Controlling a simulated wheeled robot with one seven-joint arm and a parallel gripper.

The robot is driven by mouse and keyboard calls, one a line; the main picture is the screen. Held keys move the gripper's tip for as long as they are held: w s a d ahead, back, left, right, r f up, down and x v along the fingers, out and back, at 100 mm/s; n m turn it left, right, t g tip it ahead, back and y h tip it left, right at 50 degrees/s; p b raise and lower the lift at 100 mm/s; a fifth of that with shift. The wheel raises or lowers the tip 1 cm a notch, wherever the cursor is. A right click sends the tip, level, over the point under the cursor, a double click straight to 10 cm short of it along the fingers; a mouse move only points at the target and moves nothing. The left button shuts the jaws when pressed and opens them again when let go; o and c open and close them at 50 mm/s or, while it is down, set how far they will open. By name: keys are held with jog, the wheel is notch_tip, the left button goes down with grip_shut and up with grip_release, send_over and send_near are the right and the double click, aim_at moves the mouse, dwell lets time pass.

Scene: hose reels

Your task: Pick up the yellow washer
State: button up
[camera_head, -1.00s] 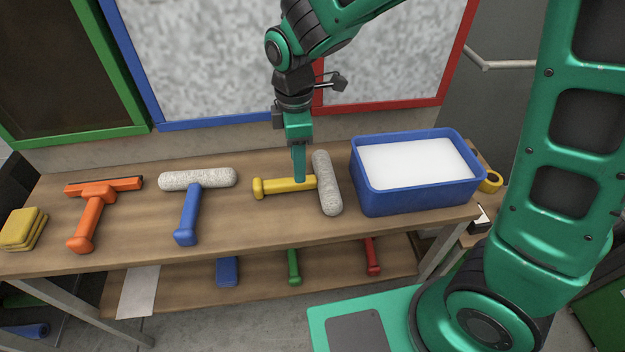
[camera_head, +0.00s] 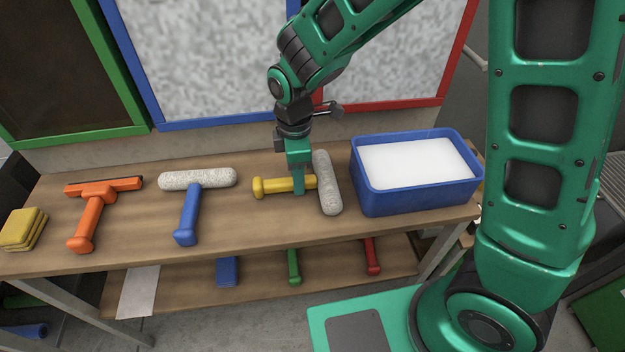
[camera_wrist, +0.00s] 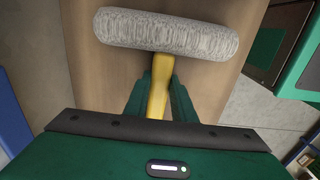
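The yellow washer lies on the bench top; its yellow handle (camera_head: 271,187) points left and its fuzzy grey-white roller head (camera_head: 327,183) is at the right end. My gripper (camera_head: 298,188) points down over the handle, close to the roller. In the wrist view the roller (camera_wrist: 167,34) lies across the top and the yellow handle (camera_wrist: 158,88) runs down between the two green fingers (camera_wrist: 161,85). One finger is on each side of the handle, very near it. Whether they press on it cannot be made out.
A blue tub (camera_head: 418,205) with white contents stands right of the washer. A blue-handled roller (camera_head: 188,215), an orange squeegee (camera_head: 90,215) and yellow sponges (camera_head: 22,228) lie to the left. A lower shelf (camera_head: 330,270) holds more tools. Framed panels stand behind the bench.

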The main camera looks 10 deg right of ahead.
grip_shut()
jog(key=shift+r, duration=0.2)
jog(key=shift+r, duration=0.25)
jog(key=r, duration=0.3)
jog(key=shift+s+a+r, duration=0.1)
jog(key=shift+a+r, duration=0.2)
jog(key=shift+r, duration=0.1)
jog(key=s+a+r, duration=0.5)
jog(key=a+r, duration=0.1)
jog(key=a, duration=0.3)
jog(key=shift+s+a+r, duration=0.15)
jog(key=shift+a+r, duration=0.05)
jog(key=shift+a, duration=0.1)
